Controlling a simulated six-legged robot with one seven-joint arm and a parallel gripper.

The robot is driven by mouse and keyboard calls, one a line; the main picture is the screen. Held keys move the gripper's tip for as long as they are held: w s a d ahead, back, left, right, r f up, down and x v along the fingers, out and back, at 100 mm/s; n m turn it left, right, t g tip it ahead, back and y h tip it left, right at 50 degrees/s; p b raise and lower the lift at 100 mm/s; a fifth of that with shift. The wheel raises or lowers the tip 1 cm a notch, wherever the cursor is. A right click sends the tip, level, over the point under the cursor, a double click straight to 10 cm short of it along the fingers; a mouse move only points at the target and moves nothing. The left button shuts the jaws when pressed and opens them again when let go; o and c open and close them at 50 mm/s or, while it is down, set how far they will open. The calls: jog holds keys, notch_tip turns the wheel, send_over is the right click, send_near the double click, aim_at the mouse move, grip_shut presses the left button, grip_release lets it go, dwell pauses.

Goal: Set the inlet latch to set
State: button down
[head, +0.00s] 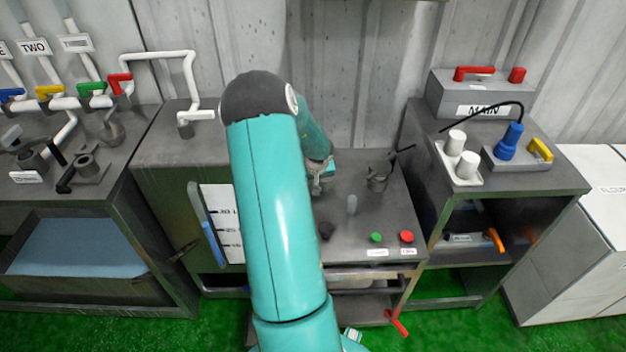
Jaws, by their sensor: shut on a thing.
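My teal arm reaches over the middle grey machine (175,155), and my gripper (320,186) is low over its top, partly hidden by the arm. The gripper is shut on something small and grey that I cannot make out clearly. A grey latch-like fitting (377,178) with a thin dark handle stands on the same top, to the right of my gripper and apart from it. No label marks the inlet latch in this view, so I cannot tell which part it is. Some of the machine top is hidden behind my arm.
A green button (376,238), a red button (407,236) and a dark knob (326,231) sit at the machine's front. A white pipe (165,55) enters at its left. The right bench (560,178) holds a blue plug (508,141). Coloured valves line the left bench.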

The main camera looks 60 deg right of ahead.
jog(key=shift+s+d, duration=0.1)
jog(key=shift+s+d+n+t, duration=0.3)
jog(key=shift+s+d+n, duration=0.3)
jog(key=shift+n, duration=0.2)
jog(key=shift+s+d+n+y, duration=0.6)
jog(key=shift+d+n, duration=0.2)
jog(key=shift+n, duration=0.4)
jog(key=shift+t, duration=0.3)
jog(key=c, duration=1.4)
grip_release()
jog(key=v, duration=1.4)
